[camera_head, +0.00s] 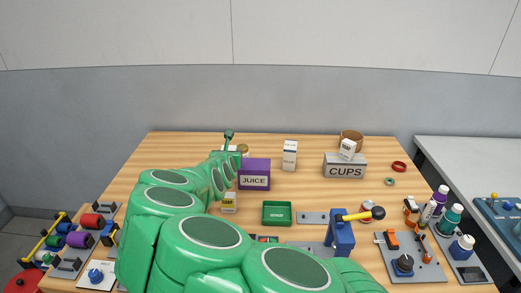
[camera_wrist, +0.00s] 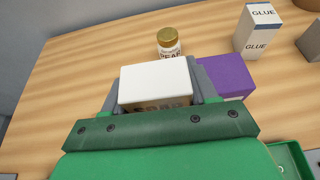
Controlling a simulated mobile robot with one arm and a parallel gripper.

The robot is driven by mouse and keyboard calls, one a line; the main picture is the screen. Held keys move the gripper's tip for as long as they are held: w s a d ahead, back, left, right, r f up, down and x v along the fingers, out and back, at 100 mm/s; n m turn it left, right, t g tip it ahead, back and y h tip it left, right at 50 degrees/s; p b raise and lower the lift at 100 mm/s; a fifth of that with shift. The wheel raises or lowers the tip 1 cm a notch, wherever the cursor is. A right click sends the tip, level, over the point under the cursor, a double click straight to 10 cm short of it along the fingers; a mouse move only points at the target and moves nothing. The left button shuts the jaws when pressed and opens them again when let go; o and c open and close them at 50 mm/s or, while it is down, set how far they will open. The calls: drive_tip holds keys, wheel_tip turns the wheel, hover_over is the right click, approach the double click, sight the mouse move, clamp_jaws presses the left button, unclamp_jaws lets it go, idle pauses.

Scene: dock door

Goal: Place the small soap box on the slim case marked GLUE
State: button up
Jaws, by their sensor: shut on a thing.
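My gripper (camera_wrist: 157,86) is shut on a small box (camera_wrist: 155,82) with a white top. Its front lettering is partly hidden and looks like SOAP. In the head view my green arm covers most of the gripper, and a sliver of white shows there. The slim white case marked GLUE (camera_wrist: 257,30) stands upright at the upper right of the wrist view, apart from the held box. In the head view the GLUE case (camera_head: 289,156) stands right of my gripper, behind the purple JUICE box.
The purple JUICE box (camera_head: 254,174) is close beside my gripper. A gold-lidded jar (camera_wrist: 169,42) stands just beyond the held box. A green tray (camera_head: 277,214) and a small yellowish box (camera_head: 229,203) are nearer.

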drive_tip(key=w+d+r+m+h, duration=0.1)
drive_tip(key=d+r, duration=0.3)
drive_tip(key=d, duration=0.6)
drive_tip(key=w+d+r+m+h, duration=0.1)
drive_tip(key=d+r, duration=0.2)
drive_tip(key=d, duration=0.7)
drive_tip(key=w+d+r+m+h, duration=0.15)
drive_tip(key=d+r, duration=0.25)
drive_tip(key=d, duration=0.6)
drive_tip(key=shift+w+d+r+m+g+h, duration=1.85)
drive_tip(key=shift+d+r+m+h, duration=0.75)
drive_tip(key=shift+d+r, duration=1.7)
drive_tip(key=s+a+f+m+g+h, duration=0.2)
drive_tip(key=a+f, duration=0.3)
drive_tip(key=a, duration=0.2)
drive_tip(key=s+a+f+m+g+h, duration=0.2)
drive_tip(key=a+f+m+g, duration=0.15)
drive_tip(key=a, duration=0.35)
drive_tip(key=n, duration=0.1)
hover_over(295, 144)
drive_tip(key=shift+t+y, duration=0.25)
drive_tip(key=shift+t, duration=0.05)
drive_tip(key=shift+w+f, duration=0.1)
drive_tip(key=shift+f, duration=6.65)
